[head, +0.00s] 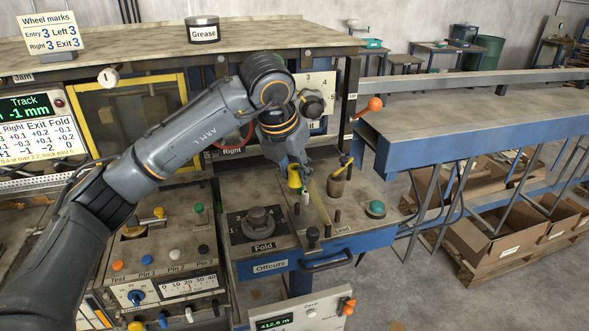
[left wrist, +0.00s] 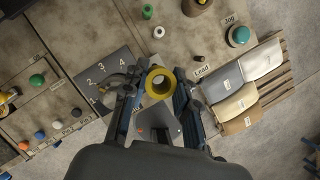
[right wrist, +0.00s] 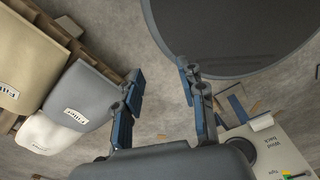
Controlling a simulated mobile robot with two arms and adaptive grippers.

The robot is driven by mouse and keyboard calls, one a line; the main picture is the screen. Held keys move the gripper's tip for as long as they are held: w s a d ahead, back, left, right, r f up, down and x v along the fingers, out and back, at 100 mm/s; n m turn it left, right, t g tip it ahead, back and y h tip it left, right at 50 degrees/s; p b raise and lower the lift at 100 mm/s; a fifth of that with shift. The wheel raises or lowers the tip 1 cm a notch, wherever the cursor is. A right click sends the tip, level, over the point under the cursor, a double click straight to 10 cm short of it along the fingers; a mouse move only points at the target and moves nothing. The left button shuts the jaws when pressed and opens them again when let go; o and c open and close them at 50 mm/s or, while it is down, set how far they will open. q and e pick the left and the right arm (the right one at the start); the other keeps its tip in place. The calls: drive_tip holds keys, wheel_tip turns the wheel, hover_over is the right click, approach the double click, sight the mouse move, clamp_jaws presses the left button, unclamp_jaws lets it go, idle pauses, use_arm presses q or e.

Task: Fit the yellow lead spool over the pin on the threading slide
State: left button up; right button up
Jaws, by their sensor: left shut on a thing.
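My left gripper (head: 299,166) reaches over the worktop and is shut on the yellow lead spool (head: 294,178), held above the surface. In the left wrist view the yellow spool (left wrist: 151,90) sits between the fingers, its round bore facing the camera. Short dark pins (left wrist: 201,58) stand by the "Lead" label, to the right of the spool in that view and apart from it. I cannot tell which of them belongs to the threading slide. My right gripper (right wrist: 158,78) is open and empty above the floor.
A grey Fold knob (head: 257,220) stands left of the spool. A brown pot (head: 337,187) and a green Jog button (head: 375,208) are to the right. A small white spool (left wrist: 158,32) stands nearby. A blue-edged bench (head: 470,135) lies farther right.

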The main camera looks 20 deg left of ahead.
sight(297, 204)
use_arm(q)
drive_tip(key=shift+w+f, duration=0.2)
drive_tip(key=shift+w, duration=0.05)
drive_tip(key=shift+w+d+f+b, duration=0.25)
drive_tip(key=shift+d+f+b, duration=0.05)
drive_tip(key=shift+f, duration=0.3)
drive_tip(key=shift+s+a+f+b, duration=0.15)
drive_tip(key=shift+f+b, duration=0.15)
drive_tip(key=shift+f, duration=0.5)
drive_tip(key=shift+f+b, duration=0.5)
drive_tip(key=shift+f, duration=0.15)
drive_tip(key=shift+f+b, duration=0.35)
drive_tip(key=shift+f, duration=0.45)
drive_tip(key=shift+f+b, duration=0.7)
drive_tip(key=shift+f, duration=0.05)
use_arm(e)
drive_tip(key=shift+w+d+f, duration=0.25)
drive_tip(key=shift+w+f, duration=0.15)
drive_tip(key=shift+f, duration=0.3)
drive_tip(key=shift+w+d+f, duration=0.25)
drive_tip(key=shift+w+f, duration=0.15)
drive_tip(key=shift+f, duration=0.25)
drive_tip(key=shift+w+d+f, duration=0.25)
drive_tip(key=shift+w+f, duration=0.15)
drive_tip(key=shift+f, duration=0.3)
